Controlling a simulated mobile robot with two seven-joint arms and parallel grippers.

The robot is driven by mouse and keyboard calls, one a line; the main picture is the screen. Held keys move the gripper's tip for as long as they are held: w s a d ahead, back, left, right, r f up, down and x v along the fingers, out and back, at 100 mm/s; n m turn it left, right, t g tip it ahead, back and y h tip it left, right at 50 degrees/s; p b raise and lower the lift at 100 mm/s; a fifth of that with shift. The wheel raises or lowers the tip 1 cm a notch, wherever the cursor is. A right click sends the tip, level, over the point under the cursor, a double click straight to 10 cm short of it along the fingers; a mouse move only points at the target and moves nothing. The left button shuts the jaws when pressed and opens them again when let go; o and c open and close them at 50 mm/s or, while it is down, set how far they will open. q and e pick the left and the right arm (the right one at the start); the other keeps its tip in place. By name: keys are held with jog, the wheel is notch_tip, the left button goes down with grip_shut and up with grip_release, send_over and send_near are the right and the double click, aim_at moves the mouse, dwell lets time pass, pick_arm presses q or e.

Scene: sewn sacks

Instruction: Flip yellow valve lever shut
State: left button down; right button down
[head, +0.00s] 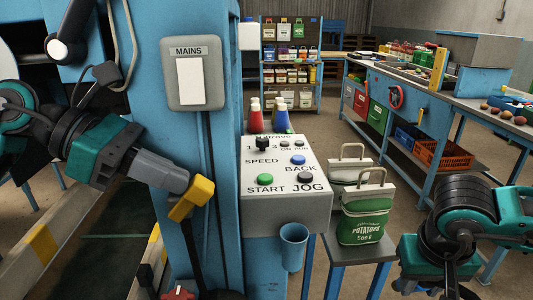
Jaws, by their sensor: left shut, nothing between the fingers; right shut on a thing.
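The yellow lever (192,198) shows left of centre in the head view, in front of the blue machine column. It slants, with its upper end to the right. My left gripper (178,184) comes in from the left and is shut with nothing between its fingers. Its tip meets the upper left side of the lever in the picture; I cannot tell whether it touches. The fingertips are partly hidden at the lever. My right arm is folded at the lower right, and its gripper is not visible.
A grey control box (285,185) with buttons stands right of the column, with a blue cup (293,247) below it. A MAINS switch (193,80) is above the lever. Potato sacks (362,218) stand on a small table (350,250). A red part (178,293) shows at the bottom edge.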

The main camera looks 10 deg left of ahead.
aim_at(195, 179)
pick_arm(q)
jog(key=shift+w+d+f+b, duration=0.15)
jog(key=shift+d+b, duration=0.1)
jog(key=shift+d, duration=0.3)
jog(key=shift+w+d+f+b, duration=0.15)
jog(key=shift+d+b, duration=0.1)
jog(key=shift+d, duration=0.35)
jog(key=shift+w+d+f+b, duration=0.15)
jog(key=shift+d+b, duration=0.1)
jog(key=shift+d, duration=0.3)
pick_arm(e)
jog(key=shift+f, duration=0.7)
pick_arm(q)
jog(key=shift+d, duration=0.1)
jog(key=shift+r, duration=0.1)
jog(key=shift+r+p, duration=0.55)
jog(key=shift+r, duration=0.15)
pick_arm(e)
jog(key=shift+r, duration=0.55)
